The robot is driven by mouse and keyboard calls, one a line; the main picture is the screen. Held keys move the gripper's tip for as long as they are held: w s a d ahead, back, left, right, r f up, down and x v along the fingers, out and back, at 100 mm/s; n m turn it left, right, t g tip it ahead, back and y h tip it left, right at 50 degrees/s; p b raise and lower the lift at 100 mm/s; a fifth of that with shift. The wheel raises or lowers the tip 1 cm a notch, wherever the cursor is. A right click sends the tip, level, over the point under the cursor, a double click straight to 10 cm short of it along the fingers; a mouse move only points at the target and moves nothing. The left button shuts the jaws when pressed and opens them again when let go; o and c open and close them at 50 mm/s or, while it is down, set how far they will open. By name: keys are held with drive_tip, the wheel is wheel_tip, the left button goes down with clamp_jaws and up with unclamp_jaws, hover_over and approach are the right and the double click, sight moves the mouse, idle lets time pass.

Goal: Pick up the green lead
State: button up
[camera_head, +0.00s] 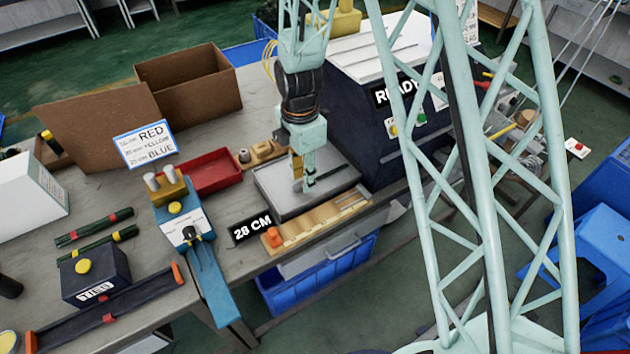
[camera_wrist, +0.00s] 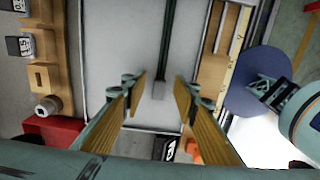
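My gripper (camera_head: 303,183) points down over a grey plate (camera_head: 275,196) in front of the machine. In the wrist view my gripper (camera_wrist: 160,84) is open, with its two wooden-coloured fingers apart. A dark green strip with a grey end block, seemingly a lead (camera_wrist: 170,45), lies over the plate (camera_wrist: 112,40) between and beyond the fingertips. I cannot tell how far the fingers are above it. In the head view, two more dark green leads with coloured bands lie at the left of the bench, an upper one (camera_head: 94,227) and a lower one (camera_head: 98,244).
The dark machine (camera_head: 365,125) with a READY sign stands behind my gripper. A red tray (camera_head: 212,172) and a cardboard box (camera_head: 195,90) are to the left. A wooden rack (camera_head: 325,219) and a 28 CM sign (camera_head: 252,228) are in front. A blue crate (camera_head: 320,275) is below the bench.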

drive_tip(key=shift+f, duration=0.5)
drive_tip(key=shift+c, duration=0.2)
drive_tip(key=c, duration=0.9)
drive_tip(key=shift+r, duration=0.1)
drive_tip(key=shift+r+p, duration=0.4)
drive_tip(key=shift+r, duration=1.3)
drive_tip(key=s+d, duration=0.1)
drive_tip(key=s, duration=0.4)
drive_tip(key=s+d+r, duration=0.1)
drive_tip(key=s+d, duration=0.1)
drive_tip(key=s, duration=0.3)
drive_tip(key=s+d, duration=0.1)
drive_tip(key=s, duration=0.4)
drive_tip(key=shift+s+d+r+p, duration=0.2)
drive_tip(key=shift+d+p, duration=0.1)
drive_tip(key=shift+p, duration=0.1)
drive_tip(key=shift+a, duration=0.15)
